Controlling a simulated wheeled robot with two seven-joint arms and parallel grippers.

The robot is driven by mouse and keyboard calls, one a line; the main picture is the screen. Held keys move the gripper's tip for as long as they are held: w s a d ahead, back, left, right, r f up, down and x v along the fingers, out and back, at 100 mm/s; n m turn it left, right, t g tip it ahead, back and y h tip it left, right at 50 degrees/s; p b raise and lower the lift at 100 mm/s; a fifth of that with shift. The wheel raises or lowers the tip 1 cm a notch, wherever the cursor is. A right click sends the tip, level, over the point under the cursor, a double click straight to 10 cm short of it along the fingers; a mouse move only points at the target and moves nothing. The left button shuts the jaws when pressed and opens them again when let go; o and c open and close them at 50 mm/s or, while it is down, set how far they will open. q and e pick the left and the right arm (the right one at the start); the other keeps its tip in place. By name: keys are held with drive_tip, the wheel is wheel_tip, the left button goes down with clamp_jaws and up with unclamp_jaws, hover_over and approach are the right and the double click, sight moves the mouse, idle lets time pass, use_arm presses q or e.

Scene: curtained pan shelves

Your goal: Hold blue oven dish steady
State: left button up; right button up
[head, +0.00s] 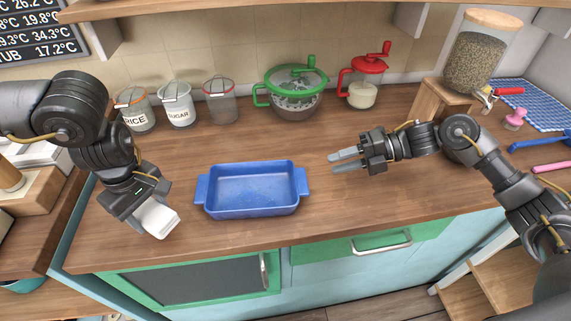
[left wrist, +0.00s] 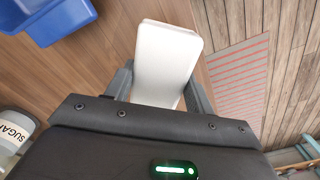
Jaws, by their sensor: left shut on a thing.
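The blue oven dish (head: 252,190) sits upright and empty on the wooden counter, with a handle at each short end. A corner of it shows at the top left of the left wrist view (left wrist: 52,18). My left gripper (head: 146,207) is left of the dish, apart from it, and shut on a white block-like thing (head: 159,219). This thing also shows between the fingers in the left wrist view (left wrist: 165,60). My right gripper (head: 335,162) is open and empty, its fingers pointing left toward the dish's right handle, with a gap between.
Labelled rice (head: 135,110) and sugar (head: 176,105) jars, a clear container (head: 219,102), a green-lidded bowl (head: 296,95) and a red-lidded jar (head: 364,85) line the back wall. A wooden stand (head: 440,105) carries a large jar (head: 480,55). Bare counter surrounds the dish.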

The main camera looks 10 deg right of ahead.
sight(305, 180)
drive_tip(key=shift+s+a+f+g, duration=0.3)
drive_tip(key=shift+s+a+f, duration=0.2)
drive_tip(key=shift+s+f, duration=0.2)
drive_tip(key=shift+x, duration=4.45)
drive_tip(key=shift+r, duration=0.1)
clamp_jaws()
